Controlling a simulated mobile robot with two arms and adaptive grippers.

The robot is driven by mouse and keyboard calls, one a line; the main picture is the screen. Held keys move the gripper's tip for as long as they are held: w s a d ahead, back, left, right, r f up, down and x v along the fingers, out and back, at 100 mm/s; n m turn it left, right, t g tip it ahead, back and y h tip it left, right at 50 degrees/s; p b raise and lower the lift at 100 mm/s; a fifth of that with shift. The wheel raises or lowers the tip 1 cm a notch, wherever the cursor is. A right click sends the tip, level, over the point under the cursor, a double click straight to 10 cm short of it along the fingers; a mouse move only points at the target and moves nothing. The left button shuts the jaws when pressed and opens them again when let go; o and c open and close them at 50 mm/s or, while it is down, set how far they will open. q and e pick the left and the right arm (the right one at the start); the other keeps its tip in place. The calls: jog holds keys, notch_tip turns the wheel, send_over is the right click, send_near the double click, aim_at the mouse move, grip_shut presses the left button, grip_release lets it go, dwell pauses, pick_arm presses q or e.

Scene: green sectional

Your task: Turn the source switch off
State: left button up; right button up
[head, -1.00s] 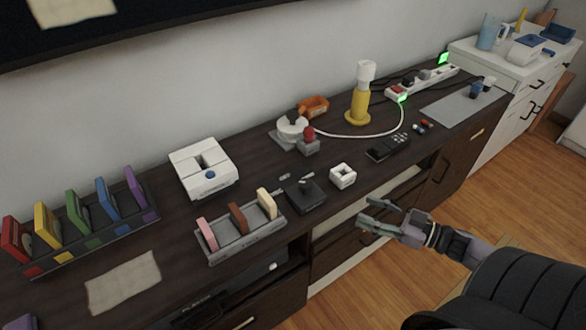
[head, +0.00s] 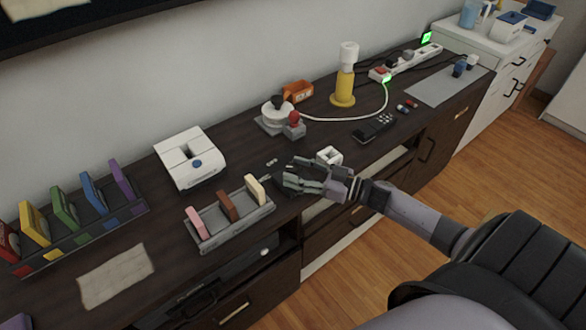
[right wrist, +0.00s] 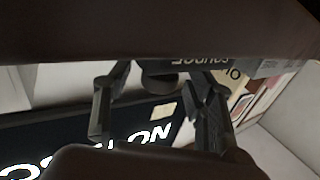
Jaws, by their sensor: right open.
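The source switch is a small dark box with a knob on the counter. In the head view its box (head: 287,163) is mostly hidden behind my right gripper (head: 303,182), which is over it. In the right wrist view, the dark box (right wrist: 130,30) fills the top, with upside-down "source" lettering on its edge. A dark round knob (right wrist: 158,78) shows between the two open fingers of my right gripper (right wrist: 155,95). I cannot tell whether the fingers touch the knob. The switch's setting is not readable. My left gripper is not in view.
A white cube-like block (head: 329,156) stands right behind my gripper. A grey rack (head: 230,228) with several coloured slabs is to its left. A joystick-like device with a red ball (head: 294,118) and a black handset (head: 374,128) are farther back.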

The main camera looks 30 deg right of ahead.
jog(key=shift+w+a, duration=0.4)
jog(key=shift+w, duration=0.15)
jog(key=c, duration=1.2)
jog(key=shift+a+r+m+t+h+p, duration=0.1)
jog(key=shift+r+m+t+h+p, duration=0.25)
jog(key=shift+p, duration=0.6)
jog(key=m+t+h+p, duration=0.1)
jog(key=h, duration=0.1)
jog(key=m+h+p, duration=0.2)
jog(key=shift+f+t+h, duration=0.1)
jog(key=shift+t+h, duration=0.25)
jog(key=m+h+p, duration=0.1)
jog(key=m+h, duration=0.1)
jog(key=h, duration=0.1)
jog(key=shift+f+m+t, duration=0.15)
jog(key=shift+m+t, duration=0.1)
jog(key=shift+t, duration=0.05)
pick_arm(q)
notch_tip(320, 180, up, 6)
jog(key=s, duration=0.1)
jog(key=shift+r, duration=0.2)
pick_arm(e)
jog(key=shift+f+m+h, duration=0.1)
jog(key=shift+m+h, duration=1.2)
jog(key=shift+h, duration=1.1)
